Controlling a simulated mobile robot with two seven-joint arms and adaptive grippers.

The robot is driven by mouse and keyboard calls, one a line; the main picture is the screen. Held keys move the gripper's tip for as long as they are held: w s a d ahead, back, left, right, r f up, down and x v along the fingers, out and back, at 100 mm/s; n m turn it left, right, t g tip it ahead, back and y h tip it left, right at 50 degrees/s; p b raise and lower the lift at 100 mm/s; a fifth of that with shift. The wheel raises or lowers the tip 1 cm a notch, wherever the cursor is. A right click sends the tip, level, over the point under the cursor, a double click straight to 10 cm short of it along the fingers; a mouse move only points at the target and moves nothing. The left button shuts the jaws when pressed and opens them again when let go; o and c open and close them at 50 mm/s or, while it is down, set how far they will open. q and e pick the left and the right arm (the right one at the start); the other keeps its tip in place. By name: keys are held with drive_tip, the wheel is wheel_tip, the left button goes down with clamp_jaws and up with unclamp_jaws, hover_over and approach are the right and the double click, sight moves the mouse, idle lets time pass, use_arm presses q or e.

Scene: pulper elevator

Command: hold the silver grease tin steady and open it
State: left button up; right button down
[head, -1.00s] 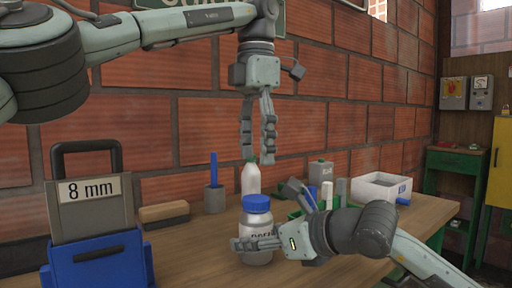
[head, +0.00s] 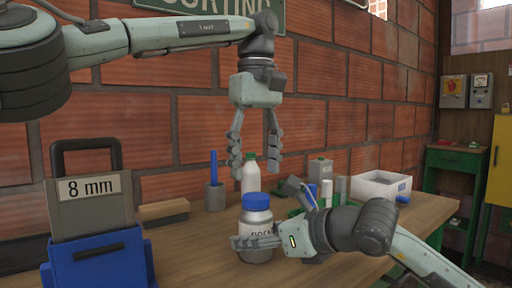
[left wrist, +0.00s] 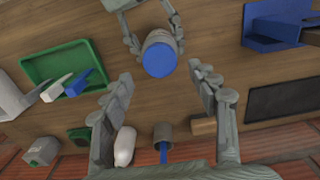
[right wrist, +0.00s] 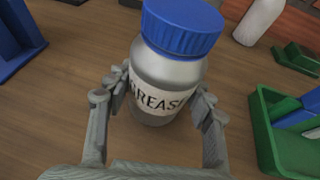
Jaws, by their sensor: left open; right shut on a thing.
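The silver grease tin (head: 257,217) stands upright on the workbench with its blue lid (head: 256,201) on. Its label reads GREASE in the right wrist view (right wrist: 152,98). My right gripper (head: 258,242) is shut on the tin's body, one finger on each side, below the lid. My left gripper (head: 255,174) is open and empty above the tin, fingers pointing down and apart from the lid. In the left wrist view the blue lid (left wrist: 160,59) lies beyond and between the open fingertips. The tin's lower part is partly hidden by my right fingers.
A white bottle (head: 251,174) with a green cap stands behind the tin. A grey cup (head: 214,197) with a blue stick and a brush (head: 164,212) are left of it. A green tray (right wrist: 291,150) is to the right. A blue holder (head: 98,265) stands front left.

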sight(256, 196)
use_arm(q)
drive_tip(key=shift+f, duration=2.5)
